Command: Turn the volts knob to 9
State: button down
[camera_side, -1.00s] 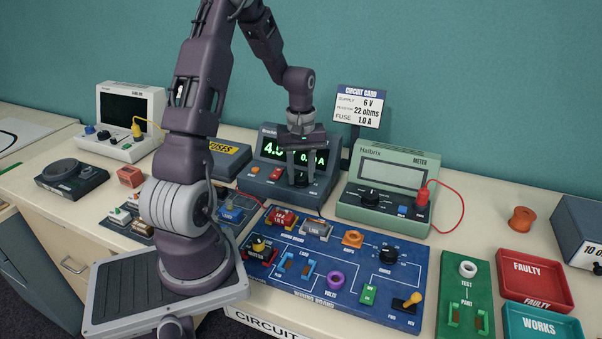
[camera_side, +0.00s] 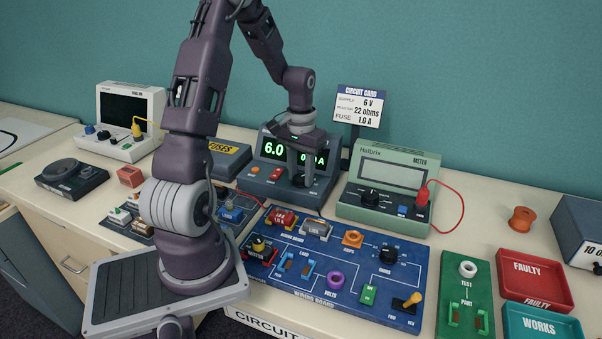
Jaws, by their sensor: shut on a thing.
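The power supply (camera_side: 259,181) is a dark grey box with a green lit display (camera_side: 275,149). The display reads about 6.0 on its left side; the right number is partly covered by my gripper. The volts knob (camera_side: 299,181) is a small black knob low on the supply's front. My gripper (camera_side: 300,176) points down in front of the supply and is shut on the knob. The fingers hide part of the knob, and its pointer cannot be made out.
The green meter (camera_side: 346,199) stands close on the right with a red lead. A circuit card sign (camera_side: 361,106) stands behind, reading 6 V. The blue wiring board (camera_side: 345,280) lies in front. A fuses box (camera_side: 229,160) is at the left.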

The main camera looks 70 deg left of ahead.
aim_at(302, 177)
jog(key=shift+m, duration=1.7)
jog(key=c, duration=1)
grip_release()
notch_tip(302, 177, up, 6)
jog(key=shift+r, duration=0.6)
